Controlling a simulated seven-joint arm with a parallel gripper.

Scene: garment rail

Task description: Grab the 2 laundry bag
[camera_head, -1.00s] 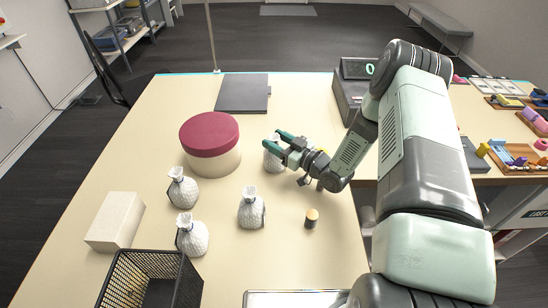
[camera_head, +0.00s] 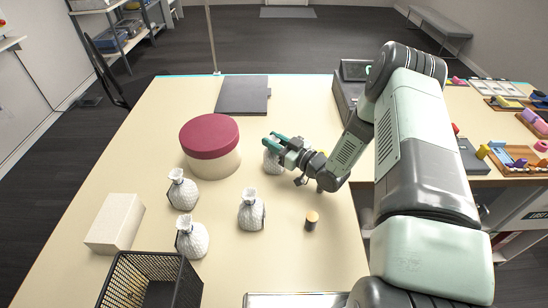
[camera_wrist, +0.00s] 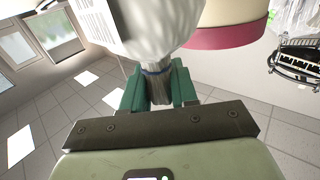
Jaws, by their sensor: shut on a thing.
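Several white, tied laundry bags stand on the table. One bag (camera_head: 272,163) is at my gripper (camera_head: 272,143), right of the round box. In the wrist view, the green fingers of my gripper (camera_wrist: 158,90) are shut on the gathered neck of this white bag (camera_wrist: 160,30), just by its dark blue tie. The other bags stand free: one at the left (camera_head: 182,190), one in the middle (camera_head: 251,210) and one nearer the front (camera_head: 191,238). Dark tags hang on their sides. In the wrist view a white printed tag (camera_wrist: 92,20) shows on the held bag; its text is unreadable.
A round cream box with a maroon lid (camera_head: 209,137) stands left of my gripper. A cream block (camera_head: 115,222), a black wire basket (camera_head: 150,265) and a small orange-topped cylinder (camera_head: 311,220) are nearer. A dark flat panel (camera_head: 243,94) lies behind.

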